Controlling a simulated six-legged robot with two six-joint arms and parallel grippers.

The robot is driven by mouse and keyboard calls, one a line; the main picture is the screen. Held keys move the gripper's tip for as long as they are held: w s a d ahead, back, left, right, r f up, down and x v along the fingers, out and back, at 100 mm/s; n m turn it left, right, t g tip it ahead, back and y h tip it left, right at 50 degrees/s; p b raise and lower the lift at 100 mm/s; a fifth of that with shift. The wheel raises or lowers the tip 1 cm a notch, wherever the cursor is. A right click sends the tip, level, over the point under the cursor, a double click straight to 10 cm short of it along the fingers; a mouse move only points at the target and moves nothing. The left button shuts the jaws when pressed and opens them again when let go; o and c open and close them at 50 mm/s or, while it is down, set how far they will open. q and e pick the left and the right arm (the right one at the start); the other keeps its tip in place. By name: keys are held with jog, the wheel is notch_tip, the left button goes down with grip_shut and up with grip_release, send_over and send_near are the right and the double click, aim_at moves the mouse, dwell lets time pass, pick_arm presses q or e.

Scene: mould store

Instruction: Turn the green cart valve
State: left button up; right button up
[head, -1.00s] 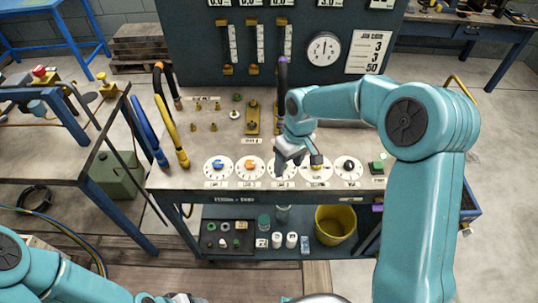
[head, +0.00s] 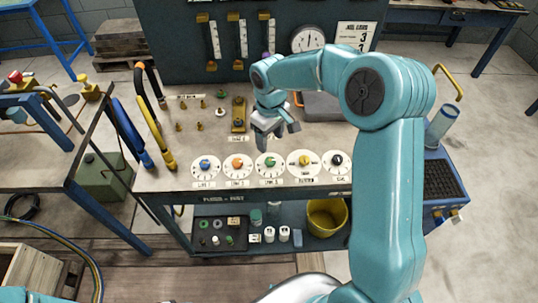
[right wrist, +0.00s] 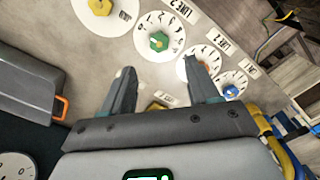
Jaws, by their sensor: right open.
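The green valve (head: 269,161) is a small knob on a white numbered dial, in the middle of a row of dials along the cart's front edge. It also shows in the right wrist view (right wrist: 158,41), beyond my fingertips. My right gripper (head: 278,136) is open and empty, over the cart top just behind the green dial. In the right wrist view its two fingers (right wrist: 160,68) are spread, with bare cart top between them, and appear apart from the knob. Part of my left arm shows at the lower left; its gripper is out of view.
Blue (head: 205,163) and orange (head: 237,162) knobs are left of the green one; yellow (head: 304,160) and black (head: 336,159) are right. Blue and yellow handles (head: 158,133) stand at the cart's left. A grey box (head: 322,108) lies behind my right gripper.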

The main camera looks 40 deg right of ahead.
aim_at(270, 160)
notch_tip(270, 160, down, 10)
jog(key=shift+r+p, duration=0.15)
jog(key=shift+p, duration=0.45)
jog(key=c, duration=1)
